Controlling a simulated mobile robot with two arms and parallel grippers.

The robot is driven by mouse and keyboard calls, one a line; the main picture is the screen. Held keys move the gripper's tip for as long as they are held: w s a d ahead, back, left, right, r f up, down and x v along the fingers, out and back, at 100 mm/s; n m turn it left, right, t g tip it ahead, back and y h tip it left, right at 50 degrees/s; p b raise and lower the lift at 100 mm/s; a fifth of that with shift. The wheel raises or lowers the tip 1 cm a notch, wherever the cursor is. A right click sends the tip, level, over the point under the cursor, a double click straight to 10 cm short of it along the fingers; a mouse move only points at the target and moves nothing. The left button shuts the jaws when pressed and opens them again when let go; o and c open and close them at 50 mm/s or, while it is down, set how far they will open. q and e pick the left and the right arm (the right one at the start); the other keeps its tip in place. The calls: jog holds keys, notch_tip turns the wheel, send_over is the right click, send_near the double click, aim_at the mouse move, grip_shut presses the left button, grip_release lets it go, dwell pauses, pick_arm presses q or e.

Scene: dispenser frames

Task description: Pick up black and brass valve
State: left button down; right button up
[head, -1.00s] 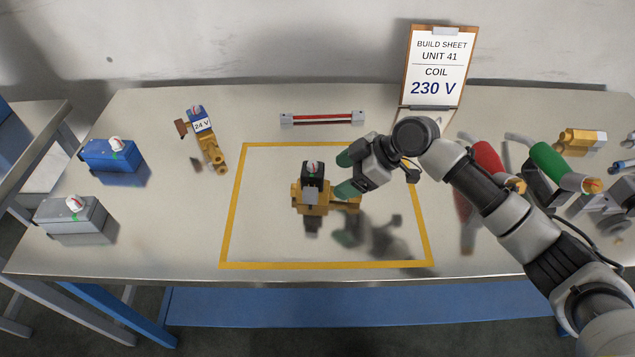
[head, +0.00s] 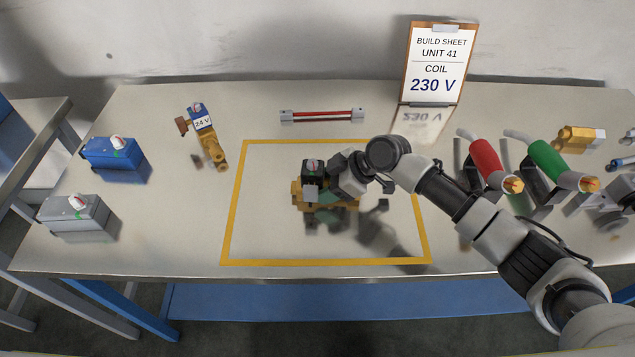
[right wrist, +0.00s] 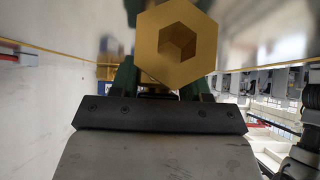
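The black and brass valve (head: 312,168) sits inside the yellow outlined square, with a black coil on top and a brass body. My right gripper (head: 335,198) is at the right part of the valve, with a green finger along the near side of the brass body. In the right wrist view, a brass hexagonal end (right wrist: 180,45) lies over the space between the green fingers. The brass hides the space between them, so I cannot tell whether they press on the valve. My left gripper is not in view.
A blue and brass valve marked 24 V (head: 208,135), a blue box (head: 112,152) and a grey box (head: 75,213) stand left. A red bar (head: 322,115) lies behind the square. The build sheet (head: 437,62) stands behind. Red (head: 485,157) and green (head: 550,157) handled tools are at right.

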jog(key=shift+r, duration=0.1)
jog(key=c, duration=0.6)
jog(key=shift+r, duration=0.55)
notch_tip(320, 180, up, 3)
jog(key=shift+w+f+b, duration=0.1)
jog(key=shift+f+b, duration=0.05)
jog(key=shift+b, duration=0.25)
jog(key=s+d+r+b, duration=0.1)
jog(key=s+d+r, duration=0.5)
jog(key=d, duration=0.3)
jog(key=shift+s+d+r, duration=0.3)
jog(key=shift+d+r, duration=0.05)
jog(key=shift+r, duration=0.25)
jog(key=shift+a, duration=0.1)
jog(key=p, duration=0.1)
send_over(326, 184)
dwell(0.5)
jog(key=shift+f, duration=0.1)
